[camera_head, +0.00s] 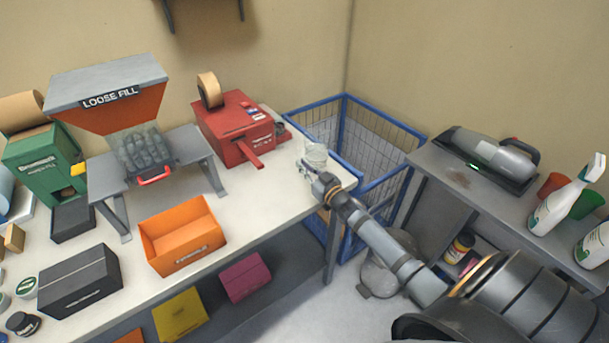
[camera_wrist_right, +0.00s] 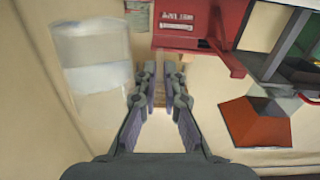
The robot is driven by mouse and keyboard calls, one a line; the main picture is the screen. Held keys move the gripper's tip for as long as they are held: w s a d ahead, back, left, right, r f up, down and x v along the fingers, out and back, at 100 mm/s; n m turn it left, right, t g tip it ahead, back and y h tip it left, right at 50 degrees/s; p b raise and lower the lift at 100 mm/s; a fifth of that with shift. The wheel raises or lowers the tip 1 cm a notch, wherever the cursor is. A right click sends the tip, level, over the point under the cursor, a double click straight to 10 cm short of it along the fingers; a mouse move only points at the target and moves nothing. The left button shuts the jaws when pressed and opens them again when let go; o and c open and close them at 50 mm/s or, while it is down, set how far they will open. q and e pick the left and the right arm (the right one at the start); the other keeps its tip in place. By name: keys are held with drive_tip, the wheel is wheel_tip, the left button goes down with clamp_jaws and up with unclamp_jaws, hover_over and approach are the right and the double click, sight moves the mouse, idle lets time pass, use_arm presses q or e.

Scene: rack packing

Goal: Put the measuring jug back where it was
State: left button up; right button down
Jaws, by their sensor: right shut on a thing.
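The measuring jug (camera_head: 317,154) is a clear, pale vessel at the right end of the packing table in the head view. It also shows large and see-through at the upper left of the right wrist view (camera_wrist_right: 90,62). My right gripper (camera_head: 309,170) reaches in from the lower right and is shut on the jug. In the wrist view its fingers (camera_wrist_right: 159,78) stand beside the jug's body with a narrow gap between them; the gripped part is hard to make out. I cannot tell whether the jug touches the tabletop. My left gripper is not in view.
A red tape machine (camera_head: 236,127) stands left of the jug. The loose fill hopper (camera_head: 110,88), an orange box (camera_head: 181,235) and a black box (camera_head: 80,281) are further left. A blue wire cage (camera_head: 384,133) stands behind right. A grey bench (camera_head: 447,176) holds a handheld vacuum (camera_head: 492,155) and spray bottles.

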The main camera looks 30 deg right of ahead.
wheel_tip(320, 180, down, 3)
drive_tip(key=shift+w+f+b, duration=0.1)
drive_tip(key=shift+w+b, duration=0.05)
drive_tip(key=shift+b, duration=0.2)
drive_tip(key=shift+f, duration=0.15)
drive_tip(key=c, duration=1.5)
unclamp_jaws()
drive_tip(key=shift+o, duration=0.2)
